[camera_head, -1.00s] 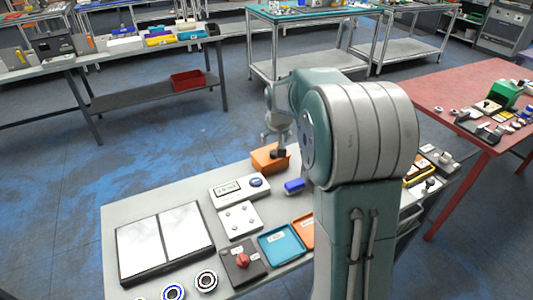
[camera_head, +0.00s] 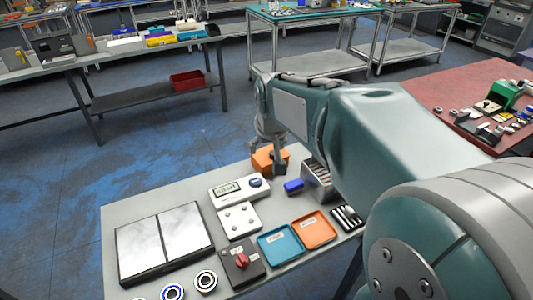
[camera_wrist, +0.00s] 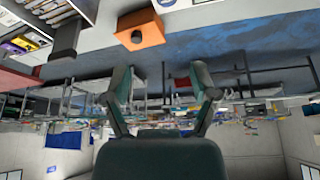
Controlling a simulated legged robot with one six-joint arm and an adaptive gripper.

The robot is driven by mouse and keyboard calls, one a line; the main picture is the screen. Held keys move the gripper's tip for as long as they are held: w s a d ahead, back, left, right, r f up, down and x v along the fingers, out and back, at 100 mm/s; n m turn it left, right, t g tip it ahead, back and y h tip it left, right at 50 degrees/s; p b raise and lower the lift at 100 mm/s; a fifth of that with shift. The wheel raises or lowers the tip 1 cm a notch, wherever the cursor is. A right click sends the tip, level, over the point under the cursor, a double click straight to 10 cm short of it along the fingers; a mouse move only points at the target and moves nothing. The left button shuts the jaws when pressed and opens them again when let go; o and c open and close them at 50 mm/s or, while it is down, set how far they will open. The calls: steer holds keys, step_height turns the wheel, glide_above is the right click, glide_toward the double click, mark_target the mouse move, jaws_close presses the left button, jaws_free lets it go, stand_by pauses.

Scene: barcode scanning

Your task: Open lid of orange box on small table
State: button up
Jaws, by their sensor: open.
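The orange box (camera_head: 262,161) sits at the far edge of the small grey table (camera_head: 120,217), partly hidden by my arm's end. In the wrist view, which is upside down, the orange box (camera_wrist: 148,27) shows at the top with a dark round knob on it. Its lid looks shut. My gripper (camera_wrist: 161,78) is open and empty, its two fingers spread wide. The box lies beyond the fingertips, apart from them. In the head view the gripper's end is close to the box, and its fingers are hard to make out.
A blue object (camera_head: 294,186) and a grey metal bin (camera_head: 318,182) stand close right of the box. A display device (camera_head: 238,189), teal tray (camera_head: 281,244) and orange tray (camera_head: 315,229) are nearer. A red table (camera_head: 455,85) stands to the right.

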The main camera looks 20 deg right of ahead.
steer(key=shift+s+a+r, duration=0.15)
steer(key=shift+s+a, duration=0.15)
steer(key=shift+s, duration=0.3)
steer(key=shift+s+a+r, duration=0.15)
steer(key=shift+s+a, duration=0.2)
steer(key=shift+s, duration=0.25)
steer(key=shift+s+a+r, duration=0.15)
steer(key=shift+s+a, duration=0.15)
steer(key=shift+s, duration=0.3)
steer(key=s+a+f+n+y, duration=0.1)
steer(key=s+a, duration=0.2)
steer(key=s, duration=0.5)
steer(key=s+a+f+n, duration=0.1)
steer(key=s+a, duration=0.2)
steer(key=s, duration=0.5)
steer(key=m+h, duration=0.1)
steer(key=m, duration=0.2)
glide_above(273, 152)
steer(key=s, duration=0.4)
step_height(273, 152, down, 6)
steer(key=shift+g, duration=0.3)
steer(key=x, duration=0.7)
steer(key=a+x, duration=0.1)
steer(key=x, duration=0.2)
steer(key=shift+d+f, duration=0.1)
steer(key=shift+f, duration=0.2)
